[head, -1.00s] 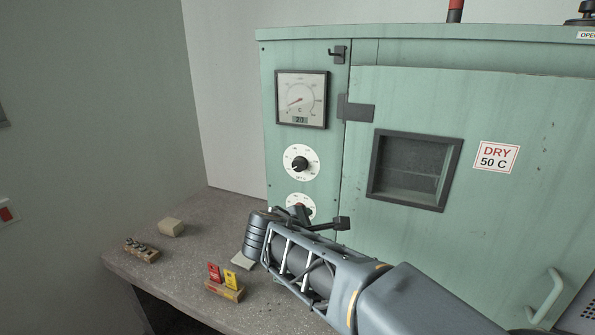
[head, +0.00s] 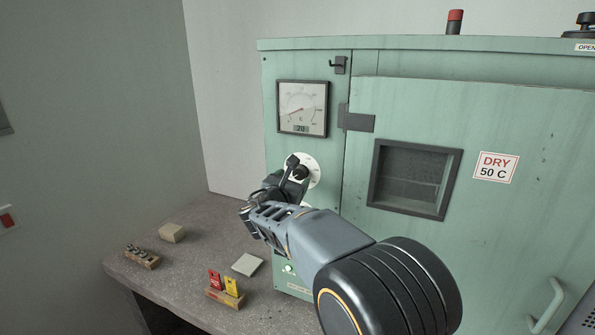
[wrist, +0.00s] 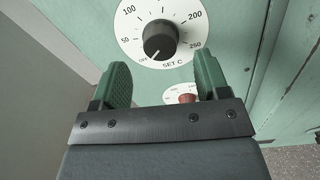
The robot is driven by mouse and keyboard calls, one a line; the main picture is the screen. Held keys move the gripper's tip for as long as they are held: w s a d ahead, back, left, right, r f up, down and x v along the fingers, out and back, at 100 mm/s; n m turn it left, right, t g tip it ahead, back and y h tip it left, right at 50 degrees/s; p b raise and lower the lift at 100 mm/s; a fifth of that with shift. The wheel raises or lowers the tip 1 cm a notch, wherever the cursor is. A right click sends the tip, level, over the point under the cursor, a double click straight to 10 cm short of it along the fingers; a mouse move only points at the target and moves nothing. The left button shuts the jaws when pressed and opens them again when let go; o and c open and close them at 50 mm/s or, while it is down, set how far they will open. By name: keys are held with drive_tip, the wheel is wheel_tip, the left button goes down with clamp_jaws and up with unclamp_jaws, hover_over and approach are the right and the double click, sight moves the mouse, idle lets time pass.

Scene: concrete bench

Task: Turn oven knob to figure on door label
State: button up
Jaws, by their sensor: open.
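The upper oven knob (wrist: 160,40) is black on a white dial marked 50 to 250, OFF and SET C. Its white pointer line is toward OFF at the lower left. The dial (head: 316,168) is partly hidden by my gripper in the head view. My gripper (wrist: 163,78) is open, its green fingers either side below the knob, with no contact visible. In the head view my gripper (head: 296,172) is at the dial's lower left. The door label (head: 496,167) reads DRY 50 C.
A lower dial with a reddish knob (wrist: 187,98) sits below. A gauge (head: 302,108) is above the upper dial. A hook (head: 340,65) and hinge (head: 357,118) protrude nearby. Red and yellow tags (head: 223,283), a block (head: 172,232) and a small rack (head: 141,256) are on the bench.

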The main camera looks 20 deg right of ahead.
sight(300, 175)
drive_tip(key=shift+p+x, duration=0.55)
drive_tip(key=shift+x, duration=1.85)
drive_tip(key=shift+a, duration=0.15)
drive_tip(key=c, duration=0.9)
drive_tip(key=shift+f, duration=0.1)
drive_tip(key=shift+c, duration=0.2)
drive_tip(key=m+b, duration=0.1)
drive_tip(key=b, duration=0.2)
drive_tip(key=shift+f, duration=0.3)
drive_tip(key=m+b, duration=0.2)
drive_tip(key=b, duration=0.3)
drive_tip(key=shift+s+f, duration=0.1)
drive_tip(key=shift+f, duration=0.05)
drive_tip(key=m+b, duration=0.3)
drive_tip(key=b, duration=0.2)
drive_tip(key=shift+m, duration=0.4)
drive_tip(key=m+b, duration=0.1)
drive_tip(key=b, duration=0.1)
drive_tip(key=m+b, duration=0.2)
drive_tip(key=shift+r, duration=0.25)
drive_tip(key=shift+d+r, duration=0.1)
drive_tip(key=shift+d, duration=0.1)
